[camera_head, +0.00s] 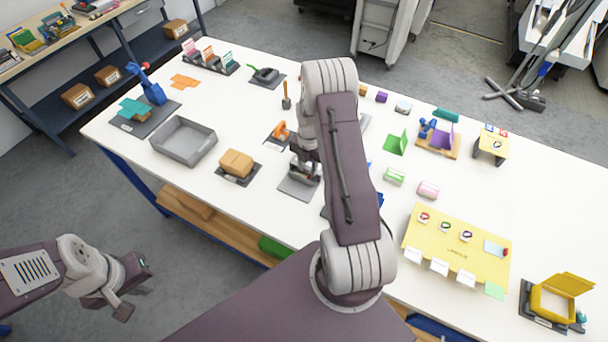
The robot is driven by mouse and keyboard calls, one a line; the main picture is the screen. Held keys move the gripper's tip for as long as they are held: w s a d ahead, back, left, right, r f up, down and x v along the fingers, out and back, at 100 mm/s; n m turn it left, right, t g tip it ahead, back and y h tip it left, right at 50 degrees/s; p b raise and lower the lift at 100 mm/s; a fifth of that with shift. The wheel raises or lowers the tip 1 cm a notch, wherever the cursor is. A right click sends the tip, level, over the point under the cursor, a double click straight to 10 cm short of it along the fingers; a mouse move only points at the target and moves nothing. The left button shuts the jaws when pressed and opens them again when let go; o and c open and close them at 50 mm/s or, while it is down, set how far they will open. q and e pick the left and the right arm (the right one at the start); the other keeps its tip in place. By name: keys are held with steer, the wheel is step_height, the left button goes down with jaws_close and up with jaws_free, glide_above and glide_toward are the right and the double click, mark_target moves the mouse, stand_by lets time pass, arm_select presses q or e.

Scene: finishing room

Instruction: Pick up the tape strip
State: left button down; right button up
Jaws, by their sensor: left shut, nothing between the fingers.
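I cannot make out a tape strip for certain. A small orange item (280,131), possibly a tape dispenser, sits on a dark mat just left of my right arm. My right gripper (303,180) points down over a grey mat (291,191) near the table's middle. The arm and wrist hide its fingertips and whatever lies under them. My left gripper (134,287) is shut and empty, low at the left, off the table and over the floor.
The white table (235,85) holds a grey tray (184,141), a tan block (236,163), a blue device (147,84), a green folded card (396,143) and a yellow board (457,250). An open yellow box (556,301) is at the right edge. My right arm hides the table's centre.

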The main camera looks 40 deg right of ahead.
mark_target(309, 177)
steer(key=shift+w+f, duration=0.1)
steer(key=shift+f, duration=0.05)
steer(key=shift+d+f+p, duration=0.15)
steer(key=shift+f+p, duration=0.1)
steer(key=shift+p, duration=0.05)
step_height(309, 177, down, 4)
steer(key=shift+d+r+p, duration=0.1)
steer(key=shift+p, duration=0.8)
steer(key=shift+w+f, duration=0.1)
steer(key=shift+f, duration=0.35)
steer(key=shift+r, duration=0.1)
jaws_close()
